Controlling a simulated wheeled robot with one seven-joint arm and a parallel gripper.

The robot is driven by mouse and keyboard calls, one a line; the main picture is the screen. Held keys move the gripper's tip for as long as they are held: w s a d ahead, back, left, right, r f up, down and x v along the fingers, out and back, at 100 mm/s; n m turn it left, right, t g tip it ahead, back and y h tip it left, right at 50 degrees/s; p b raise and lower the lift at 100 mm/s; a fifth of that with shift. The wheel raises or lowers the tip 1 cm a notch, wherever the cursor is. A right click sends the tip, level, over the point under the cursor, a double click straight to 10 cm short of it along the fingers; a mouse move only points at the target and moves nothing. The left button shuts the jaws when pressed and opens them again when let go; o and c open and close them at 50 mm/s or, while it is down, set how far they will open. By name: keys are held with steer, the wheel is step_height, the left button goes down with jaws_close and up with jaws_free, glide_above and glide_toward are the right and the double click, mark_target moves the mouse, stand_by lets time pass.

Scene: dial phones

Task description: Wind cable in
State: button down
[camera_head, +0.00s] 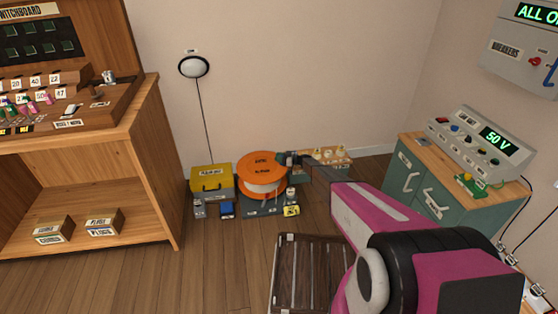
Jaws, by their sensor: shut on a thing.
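An orange cable reel (262,168) with a pale cable wound on its drum (265,188) stands on a dark grey base (262,208) on the floor by the back wall. My gripper (285,158) is at the right edge of the reel's top, at the end of my magenta arm. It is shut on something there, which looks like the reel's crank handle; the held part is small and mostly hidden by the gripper.
A yellow box (211,179) stands left of the reel, with small items in front. A tray of parts (325,160) lies behind right. A wooden switchboard desk (150,150) is at left, a green cabinet (440,185) at right. A slatted pallet (288,275) lies in front.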

steer(key=c, duration=1)
jaws_free()
steer(key=shift+o, duration=0.2)
steer(key=shift+d, duration=0.15)
steer(key=s+d, duration=0.1)
steer(key=d, duration=0.9)
steer(key=shift+s+d, duration=0.25)
steer(key=shift+s, duration=0.05)
